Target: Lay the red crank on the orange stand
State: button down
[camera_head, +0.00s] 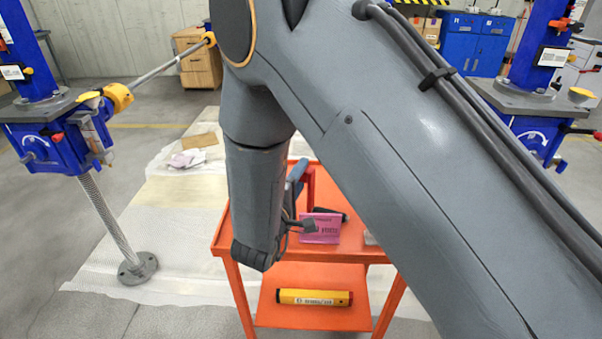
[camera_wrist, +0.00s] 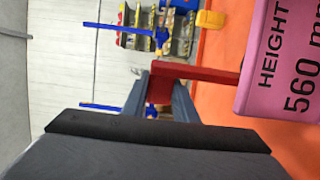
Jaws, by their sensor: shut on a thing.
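The red crank (camera_wrist: 205,71) shows in the wrist view between the grey-blue fingers of my gripper (camera_wrist: 165,92), which is shut on it. One arm of the crank reaches right to the edge of a pink card. The orange stand (camera_head: 330,255) is a cart with a top tray and a lower shelf, at the middle of the head view. Its orange surface (camera_wrist: 218,45) also shows in the wrist view, on the right. In the head view my arm hides much of the tray and most of my gripper. I cannot tell whether the crank touches the stand.
The pink card (camera_head: 321,228), marked "HEIGHT 560 mm" in the wrist view, stands on the tray with a dark object (camera_head: 330,213) behind it. A yellow tool (camera_head: 314,297) lies on the lower shelf. Blue screw jacks (camera_head: 60,140) stand left and right.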

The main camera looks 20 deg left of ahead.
dwell(0.3)
jog(key=c, duration=1.4)
grip_release()
jog(key=shift+f, duration=0.15)
jog(key=shift+c, duration=0.2)
jog(key=shift+s, duration=0.2)
jog(key=s+b, duration=0.1)
jog(key=s, duration=1)
jog(key=shift+s+a, duration=0.35)
jog(key=shift+a, duration=0.05)
